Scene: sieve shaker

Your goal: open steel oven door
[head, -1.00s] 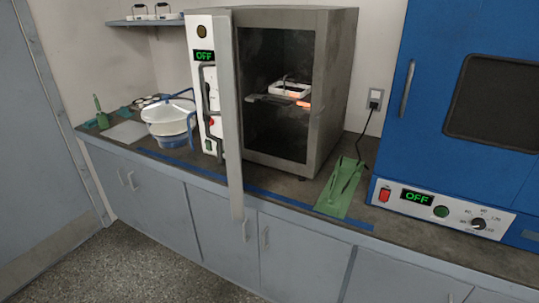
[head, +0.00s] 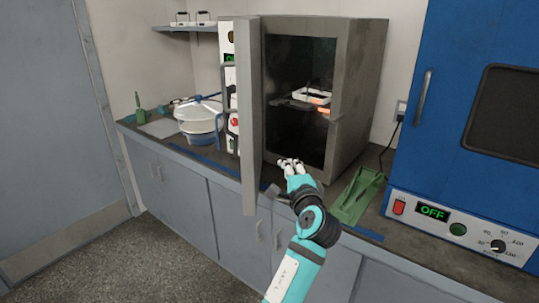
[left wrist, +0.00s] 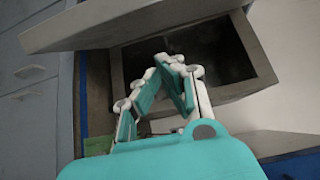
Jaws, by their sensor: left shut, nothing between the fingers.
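The steel oven (head: 352,95) stands on the counter with its door (head: 250,120) swung wide open toward me, seen nearly edge-on. Its dark inside shows a shelf (head: 290,103) with a white tray (head: 312,95) on it and an orange glow beside it. My left gripper (head: 291,163) is in front of the opening, just right of the door, apart from it as far as I can tell. In the left wrist view the fingers (left wrist: 172,62) come together with nothing between them, and the door (left wrist: 100,25) spans the top. My right gripper is out of view.
A blue oven (head: 450,120) stands at the right. A green holder (head: 358,195) lies on the counter right of the steel oven. The floor (head: 150,255) in front of the cabinets is clear.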

